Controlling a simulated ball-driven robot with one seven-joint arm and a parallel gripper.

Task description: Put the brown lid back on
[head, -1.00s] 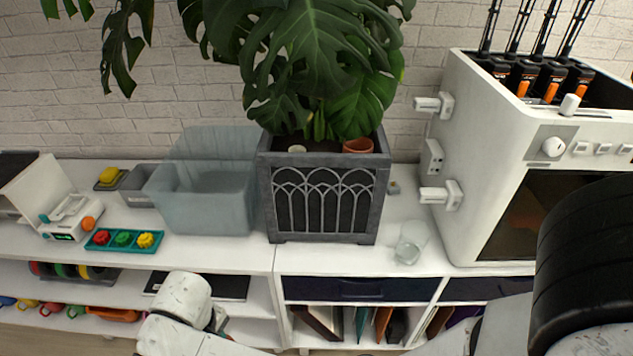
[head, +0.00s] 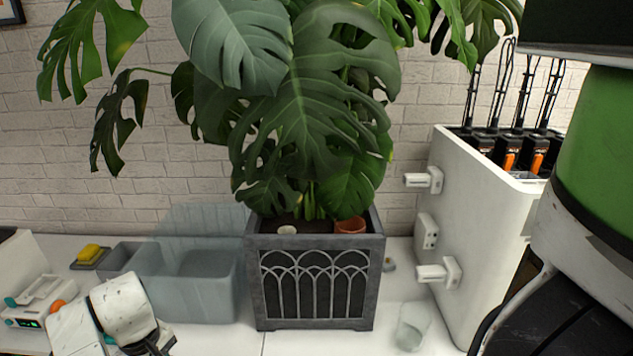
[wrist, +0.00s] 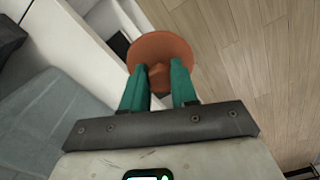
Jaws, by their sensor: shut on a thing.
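The brown lid (wrist: 165,44), a round orange-brown disc with a knob, shows in the wrist view. My gripper (wrist: 158,70) has its two green fingers shut on the lid's knob, and the disc lies beyond the fingertips. The lid is held in the air, with wooden floor and a white shelf edge behind it. In the head view a white part of my arm shows at the lower left; the fingers and lid are not visible there. A small clear glass jar (head: 411,327) stands on the white shelf top, right of the planter; I see no lid on it.
A grey planter (head: 314,290) with a large leafy plant stands mid-shelf. A translucent bin (head: 190,285) is left of it. A white machine (head: 470,215) with side knobs stands right. A yellow block (head: 89,253) lies far left. The planter holds a small terracotta pot (head: 350,226).

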